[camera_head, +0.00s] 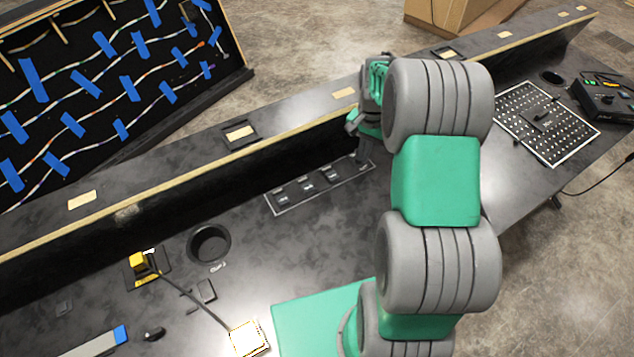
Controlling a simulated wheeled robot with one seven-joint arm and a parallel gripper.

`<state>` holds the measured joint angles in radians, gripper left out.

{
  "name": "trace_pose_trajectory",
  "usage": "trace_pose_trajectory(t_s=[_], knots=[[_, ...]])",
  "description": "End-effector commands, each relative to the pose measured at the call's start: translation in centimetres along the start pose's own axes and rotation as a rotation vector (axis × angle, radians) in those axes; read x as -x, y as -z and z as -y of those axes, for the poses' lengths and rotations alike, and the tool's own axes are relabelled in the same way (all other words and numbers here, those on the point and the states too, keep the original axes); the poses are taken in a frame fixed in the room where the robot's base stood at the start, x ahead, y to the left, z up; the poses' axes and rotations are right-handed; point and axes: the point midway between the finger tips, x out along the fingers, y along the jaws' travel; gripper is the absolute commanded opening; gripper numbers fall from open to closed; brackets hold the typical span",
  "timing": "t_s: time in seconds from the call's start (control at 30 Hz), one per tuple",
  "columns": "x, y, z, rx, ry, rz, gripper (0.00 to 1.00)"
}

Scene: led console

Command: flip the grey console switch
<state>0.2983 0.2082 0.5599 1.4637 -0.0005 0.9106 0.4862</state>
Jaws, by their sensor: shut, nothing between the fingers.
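A flat switch panel (320,186) with a light outline lies on the dark console top, left of my arm. Several small grey-and-white switches (308,188) sit in a row on it, too small to tell their positions. My gripper (358,156) is shut and empty at the far right end of this panel, its tip pointing down close to the surface. I cannot tell whether it touches a switch there. My green and grey arm covers the console just right of the panel. Which switch is the grey one is not clear.
A raised ledge (180,192) runs behind the panel, close to my gripper. A cup hole (209,244) and a yellow plug with a cable (146,264) are at left. A dotted board (547,122) and a black control box (607,98) are at right.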

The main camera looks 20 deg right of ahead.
Motion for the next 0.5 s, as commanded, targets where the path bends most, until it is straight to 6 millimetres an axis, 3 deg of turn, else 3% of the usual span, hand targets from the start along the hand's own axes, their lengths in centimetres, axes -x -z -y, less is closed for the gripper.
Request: trace_pose_trajectory(t_s=[0.23,0.5], knots=[[0.4,0.0,-0.1,-0.002,0.0,-0.001,0.0],[2.9,-0.1,-0.3,-0.002,0.0,-0.001,0.0]])
